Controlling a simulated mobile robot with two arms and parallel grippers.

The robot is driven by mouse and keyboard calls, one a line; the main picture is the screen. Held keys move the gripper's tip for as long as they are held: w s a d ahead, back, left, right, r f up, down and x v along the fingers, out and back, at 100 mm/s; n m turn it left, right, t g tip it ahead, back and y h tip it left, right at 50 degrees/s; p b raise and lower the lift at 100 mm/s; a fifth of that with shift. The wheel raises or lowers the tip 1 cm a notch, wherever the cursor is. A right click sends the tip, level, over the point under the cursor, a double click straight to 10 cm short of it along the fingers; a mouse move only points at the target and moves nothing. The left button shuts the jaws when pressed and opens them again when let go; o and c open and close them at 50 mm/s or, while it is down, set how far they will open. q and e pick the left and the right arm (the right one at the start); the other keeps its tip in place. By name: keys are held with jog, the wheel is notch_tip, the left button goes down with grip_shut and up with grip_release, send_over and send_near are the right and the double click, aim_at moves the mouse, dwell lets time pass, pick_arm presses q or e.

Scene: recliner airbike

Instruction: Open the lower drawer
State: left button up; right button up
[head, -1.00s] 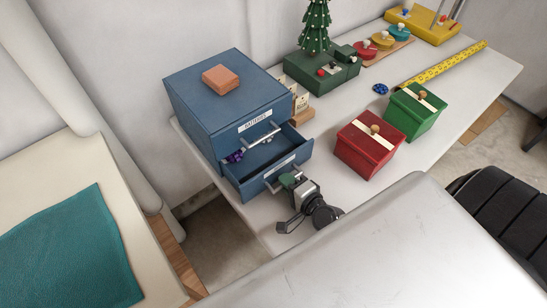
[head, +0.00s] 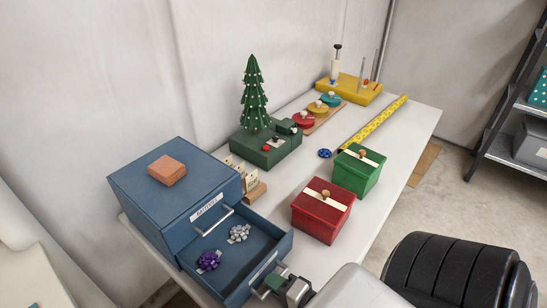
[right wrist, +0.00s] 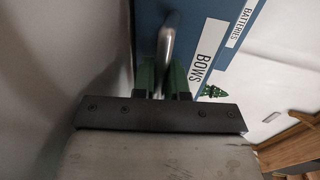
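The blue drawer cabinet (head: 175,190) stands on the white table, at the left. Its lower drawer (head: 240,260) is pulled well out and holds a purple bow (head: 208,260) and a silver bow (head: 239,233). My right gripper (head: 275,284) is at the front of this drawer. In the right wrist view, its green fingers lie on both sides of the metal handle (right wrist: 167,45), beside the "BOWS" label (right wrist: 204,52). The upper drawer, labelled "BATTERIES" (head: 207,207), is closed. My left gripper is not in view.
A red box (head: 320,214) and a green box (head: 357,172) stand right of the drawer. A reddish block (head: 167,170) lies on the cabinet. A toy tree (head: 254,95) and a yellow ruler (head: 375,123) are further back. A black seat (head: 445,275) is at the right.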

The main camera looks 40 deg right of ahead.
jog(key=o, duration=0.4)
jog(key=b+v, duration=0.1)
jog(key=v, duration=0.9)
jog(key=shift+s, duration=0.4)
